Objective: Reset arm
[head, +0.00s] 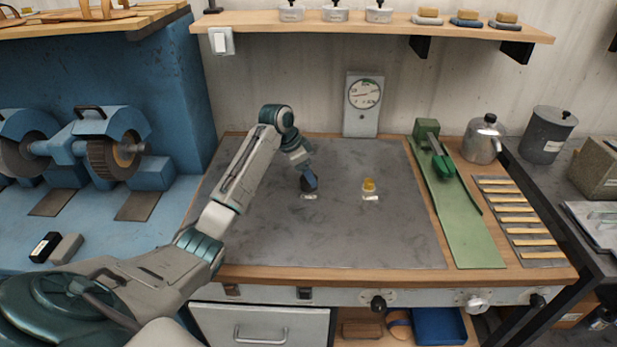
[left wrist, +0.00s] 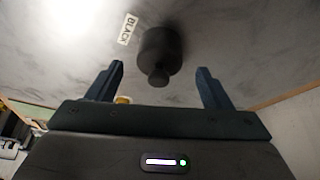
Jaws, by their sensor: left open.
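My left arm reaches over the grey work mat (head: 260,235) in the head view, with its gripper (head: 309,181) low over the mat. In the left wrist view the left gripper (left wrist: 160,72) is open. A black knobbed object (left wrist: 160,52) stands on the mat between and beyond the fingertips, beside a label reading BLACK (left wrist: 129,28). The fingers appear apart from it. In the head view the gripper mostly hides this object. A small yellow object (head: 369,185) with a white label stands to its right. My right gripper is not in view.
A dial gauge (head: 363,95) stands at the back of the table. A green tool on a green strip (head: 460,220), a metal pot (head: 483,138) and a slatted rack (head: 520,222) are at the right. Grinding wheels (head: 110,155) stand at left. A shelf (head: 370,25) hangs above. The front mat is clear.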

